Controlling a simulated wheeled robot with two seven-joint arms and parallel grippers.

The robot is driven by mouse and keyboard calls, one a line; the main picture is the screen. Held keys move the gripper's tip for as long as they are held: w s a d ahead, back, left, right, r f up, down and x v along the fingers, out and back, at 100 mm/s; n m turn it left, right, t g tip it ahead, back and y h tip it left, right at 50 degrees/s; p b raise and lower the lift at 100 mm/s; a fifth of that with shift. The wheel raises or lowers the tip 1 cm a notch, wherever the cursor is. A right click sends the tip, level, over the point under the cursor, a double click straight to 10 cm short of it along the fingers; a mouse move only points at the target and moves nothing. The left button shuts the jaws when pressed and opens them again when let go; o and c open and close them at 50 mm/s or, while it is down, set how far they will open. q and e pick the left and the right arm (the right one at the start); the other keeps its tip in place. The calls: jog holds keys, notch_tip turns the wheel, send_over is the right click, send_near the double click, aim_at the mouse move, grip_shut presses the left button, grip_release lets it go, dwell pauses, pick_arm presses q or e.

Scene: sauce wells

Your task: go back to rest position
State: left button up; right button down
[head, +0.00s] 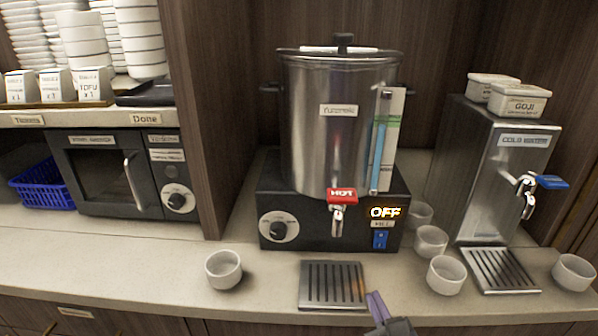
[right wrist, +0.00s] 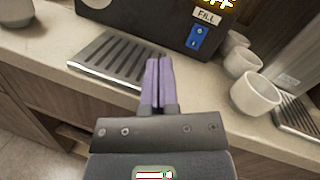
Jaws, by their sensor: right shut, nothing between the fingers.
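My right gripper (head: 377,306) has purple fingers and shows at the bottom of the head view, just right of the drip tray in front of the steel urn. In the right wrist view its fingers (right wrist: 159,80) are together and empty, pointing toward the counter edge, the tray and the urn's base. My left gripper is not in the head view.
The steel urn (head: 330,130) with a red HOT tap stands behind a slotted drip tray (head: 305,286). White cups (head: 223,270) stand on the counter (head: 120,255), several of them on the right (head: 446,276). A cold dispenser (head: 470,150) stands at right.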

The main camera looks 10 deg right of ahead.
jog(key=s+a+f+n+g+y, duration=0.6)
jog(key=s+a+n+g, duration=0.25)
jog(key=n, duration=1.25)
jog(key=s+d+f+n+g+h, duration=0.2)
jog(key=s+n+g+h, duration=0.15)
jog(key=s+n, duration=0.25)
jog(key=s+d+f+n+g+h, duration=0.2)
jog(key=s+f+n+g, duration=0.15)
jog(key=s+n, duration=0.2)
jog(key=s+f+n+g, duration=0.1)
jog(key=s+f, duration=0.1)
jog(key=f, duration=0.7)
jog(key=s+f+g, duration=0.1)
jog(key=s+f, duration=0.2)
jog(key=f, duration=0.7)
jog(key=s+d+f, duration=0.3)
jog(key=s+f, duration=0.4)
jog(key=s, duration=0.4)
jog(key=shift+s+d+f+g+h, duration=0.15)
jog(key=shift+d+g+h, duration=0.2)
